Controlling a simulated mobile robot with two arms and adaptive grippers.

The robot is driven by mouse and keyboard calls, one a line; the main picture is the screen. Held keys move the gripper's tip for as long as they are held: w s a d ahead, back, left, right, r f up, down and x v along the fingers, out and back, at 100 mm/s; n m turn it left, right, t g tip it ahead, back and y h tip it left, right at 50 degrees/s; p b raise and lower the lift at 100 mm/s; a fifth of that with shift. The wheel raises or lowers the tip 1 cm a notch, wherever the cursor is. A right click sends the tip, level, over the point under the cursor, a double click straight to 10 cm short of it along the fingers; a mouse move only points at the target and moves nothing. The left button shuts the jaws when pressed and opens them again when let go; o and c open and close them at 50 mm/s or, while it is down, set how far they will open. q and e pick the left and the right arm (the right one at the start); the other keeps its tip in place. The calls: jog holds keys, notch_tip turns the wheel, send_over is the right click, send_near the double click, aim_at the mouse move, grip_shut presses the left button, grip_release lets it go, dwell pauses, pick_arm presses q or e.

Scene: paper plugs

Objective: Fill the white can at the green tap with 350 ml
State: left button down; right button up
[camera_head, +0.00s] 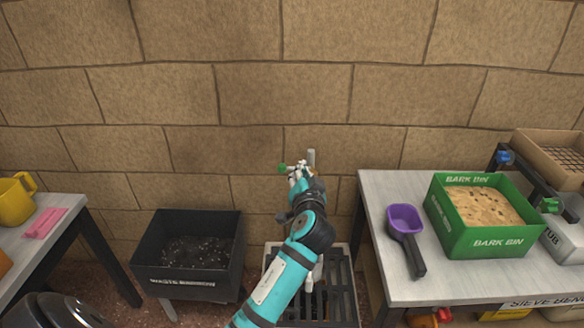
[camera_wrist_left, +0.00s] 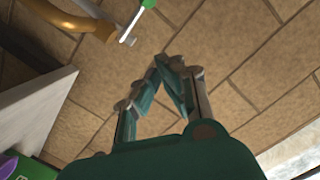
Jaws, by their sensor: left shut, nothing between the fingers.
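The green tap shows as a small green knob (camera_head: 281,168) in front of the wall in the head view. In the left wrist view, its green handle end (camera_wrist_left: 148,4) is at the top edge, near a curved brass pipe (camera_wrist_left: 70,18). My left gripper (camera_head: 297,172) is beside the tap; its arm hides much of that area. In the left wrist view, my left gripper (camera_wrist_left: 168,62) is shut and empty, with its fingertips together below the tap handle, apart from it. I cannot make out the white can. My right gripper is not in view.
A slatted drain grate (camera_head: 340,295) lies below my arm. A black waste bin (camera_head: 187,284) stands to its left. The right bench (camera_head: 375,200) carries a purple scoop (camera_head: 405,222) and a green bark bin (camera_head: 485,242). A yellow jug (camera_head: 15,203) stands on the left table.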

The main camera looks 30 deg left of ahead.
pick_arm(q)
jog(key=shift+w, duration=0.1)
jog(key=b, duration=0.1)
send_over(289, 169)
jog(key=d, duration=0.4)
jog(key=f, duration=0.1)
jog(key=a+f, duration=0.1)
jog(key=s+a+f+b, duration=0.1)
jog(key=f, duration=0.1)
jog(key=shift+a+f, duration=0.15)
jog(key=shift+f, duration=0.15)
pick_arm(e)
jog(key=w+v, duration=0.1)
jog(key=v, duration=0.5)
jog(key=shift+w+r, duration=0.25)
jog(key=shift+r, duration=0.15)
